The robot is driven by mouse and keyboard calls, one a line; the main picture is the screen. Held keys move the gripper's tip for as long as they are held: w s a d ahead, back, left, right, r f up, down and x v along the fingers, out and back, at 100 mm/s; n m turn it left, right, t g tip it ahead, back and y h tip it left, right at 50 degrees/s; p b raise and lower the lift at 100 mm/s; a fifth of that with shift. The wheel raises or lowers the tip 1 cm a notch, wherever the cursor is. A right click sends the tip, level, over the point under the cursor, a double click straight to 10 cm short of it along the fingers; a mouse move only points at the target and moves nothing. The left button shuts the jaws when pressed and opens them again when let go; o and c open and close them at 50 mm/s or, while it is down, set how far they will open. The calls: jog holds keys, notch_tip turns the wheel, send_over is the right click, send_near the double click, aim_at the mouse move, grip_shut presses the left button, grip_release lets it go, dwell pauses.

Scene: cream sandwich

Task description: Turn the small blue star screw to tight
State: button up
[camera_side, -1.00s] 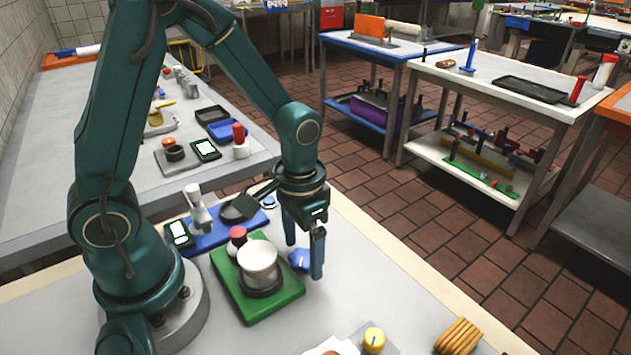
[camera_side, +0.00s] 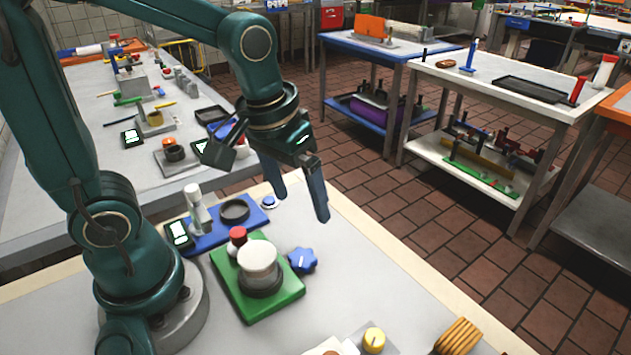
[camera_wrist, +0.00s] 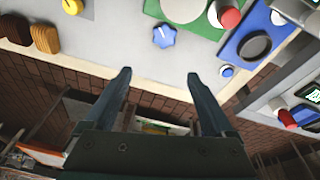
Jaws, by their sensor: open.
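The small blue star screw (camera_side: 302,260) stands on the grey table, just right of the green base plate (camera_side: 278,304). A white line shows on its top. It also appears in the wrist view (camera_wrist: 164,36), beyond my fingertips and between their lines. My gripper (camera_side: 301,197) is open and empty, raised above the table and behind the screw in the side view. In the wrist view my gripper (camera_wrist: 160,75) has its two fingers wide apart with nothing between them.
A white cup-like piece (camera_side: 258,257) and a red-topped piece (camera_side: 238,237) stand on the green plate. A blue plate (camera_side: 232,228) with a dark ring lies behind. A yellow knob (camera_side: 374,341) is at the front. The table right of the screw is clear.

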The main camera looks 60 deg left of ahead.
jog(key=s+r+m+t, duration=0.2)
jog(key=s+r+t, duration=0.1)
jog(key=s, duration=0.3)
jog(key=shift+a+r, duration=0.15)
jog(key=shift+r, duration=0.3)
jog(key=shift+s, duration=0.1)
